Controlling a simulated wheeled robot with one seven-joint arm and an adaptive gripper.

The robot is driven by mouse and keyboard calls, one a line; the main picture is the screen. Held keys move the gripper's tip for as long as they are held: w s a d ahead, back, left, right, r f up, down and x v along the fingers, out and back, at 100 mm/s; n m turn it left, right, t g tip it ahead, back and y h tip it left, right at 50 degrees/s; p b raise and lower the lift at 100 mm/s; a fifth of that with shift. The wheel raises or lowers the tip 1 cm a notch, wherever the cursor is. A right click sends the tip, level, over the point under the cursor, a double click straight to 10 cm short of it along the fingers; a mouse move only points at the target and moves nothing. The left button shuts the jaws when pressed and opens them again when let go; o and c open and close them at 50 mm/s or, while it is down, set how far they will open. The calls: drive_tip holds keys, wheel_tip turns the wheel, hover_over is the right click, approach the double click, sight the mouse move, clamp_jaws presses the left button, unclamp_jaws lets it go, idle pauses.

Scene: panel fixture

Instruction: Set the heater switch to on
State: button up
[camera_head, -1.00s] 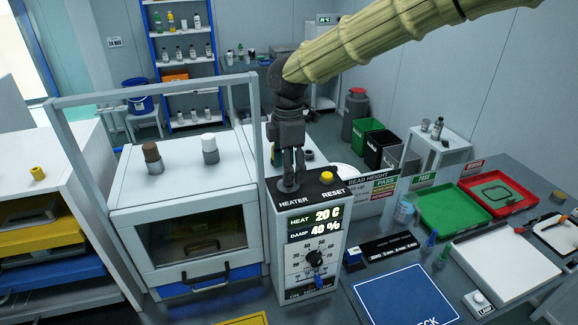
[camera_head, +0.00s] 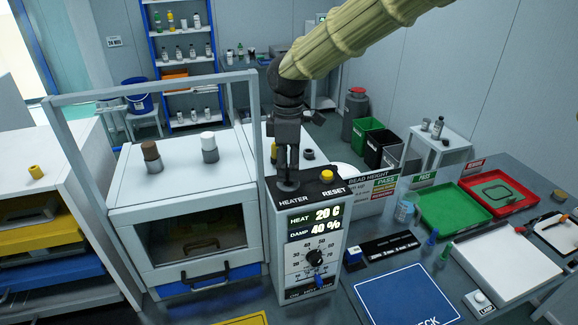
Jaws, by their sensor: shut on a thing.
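The control box (camera_head: 318,240) stands in the middle of the head camera view, with a black top panel lettered HEATER and RESET. Its display (camera_head: 315,223) reads HEAT 20 C and DAMP 40 %. The heater switch (camera_head: 288,187) is at the left of the top panel, above the HEATER label; mostly my gripper hides it, and its position cannot be told. My gripper (camera_head: 288,178) points down from above and is shut on the switch. The yellow reset button (camera_head: 326,176) is just right of it.
A white cabinet (camera_head: 180,195) with a grey frame stands close on the left. A dial (camera_head: 315,257) and a blue knob (camera_head: 320,281) are on the box's front. Right are a green tray (camera_head: 452,207), a red tray (camera_head: 515,191) and a blue mat (camera_head: 405,298).

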sight(288, 169)
drive_tip(key=m, duration=1.3)
drive_tip(key=shift+m, duration=0.3)
idle(0.4)
drive_tip(key=o, duration=1)
drive_tip(key=shift+w, duration=0.1)
wheel_tip(288, 169, up, 12)
drive_tip(key=shift+d, duration=0.1)
